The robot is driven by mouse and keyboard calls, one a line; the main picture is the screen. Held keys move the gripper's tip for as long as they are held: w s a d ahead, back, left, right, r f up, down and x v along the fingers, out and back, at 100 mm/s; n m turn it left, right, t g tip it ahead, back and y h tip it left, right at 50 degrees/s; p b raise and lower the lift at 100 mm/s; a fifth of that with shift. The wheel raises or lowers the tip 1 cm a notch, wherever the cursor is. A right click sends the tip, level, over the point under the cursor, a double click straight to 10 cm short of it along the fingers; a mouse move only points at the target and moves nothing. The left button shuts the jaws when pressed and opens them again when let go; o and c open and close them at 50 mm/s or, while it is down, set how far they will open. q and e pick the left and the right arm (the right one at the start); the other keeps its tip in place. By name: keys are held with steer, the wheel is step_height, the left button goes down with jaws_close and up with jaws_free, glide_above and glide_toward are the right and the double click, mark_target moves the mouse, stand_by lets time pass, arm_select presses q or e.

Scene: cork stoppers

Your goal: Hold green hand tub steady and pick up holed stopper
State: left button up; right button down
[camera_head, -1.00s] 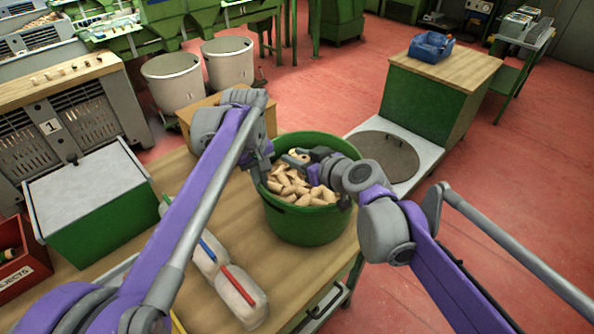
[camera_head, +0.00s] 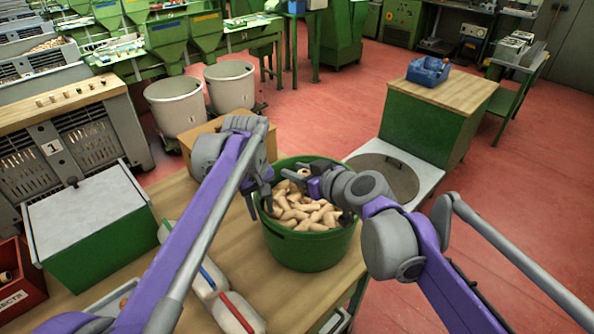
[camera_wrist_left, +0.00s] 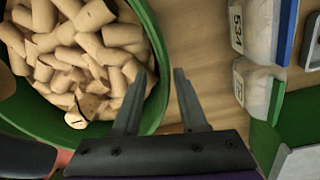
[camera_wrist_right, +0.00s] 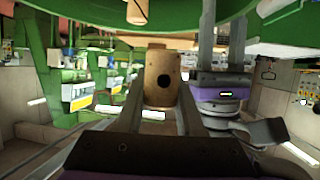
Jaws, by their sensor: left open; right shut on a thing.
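The green tub (camera_head: 310,254) stands upright on the wooden table, heaped with plain cork stoppers (camera_head: 300,212). My right gripper (camera_head: 301,176) is shut on a stopper just above the tub's far side. In the right wrist view the held stopper (camera_wrist_right: 162,82) shows a round dark hole in its face, between the fingers. My left gripper (camera_head: 259,203) is open at the tub's left rim. In the left wrist view its fingers (camera_wrist_left: 160,92) point along the rim, one over the tub side and one over the table. Whether they touch the wall I cannot tell.
Clear bags with blue and red strips (camera_head: 232,312) lie left of the tub. A green box with a grey lid (camera_head: 85,215) stands further left, and a red bin (camera_head: 20,280) beyond it. A cardboard box (camera_head: 205,140) is behind the tub. Bare table lies in front.

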arm_select(q)
step_height(320, 180, up, 12)
steer(key=shift+s+a, duration=0.2)
steer(key=shift+a, duration=0.15)
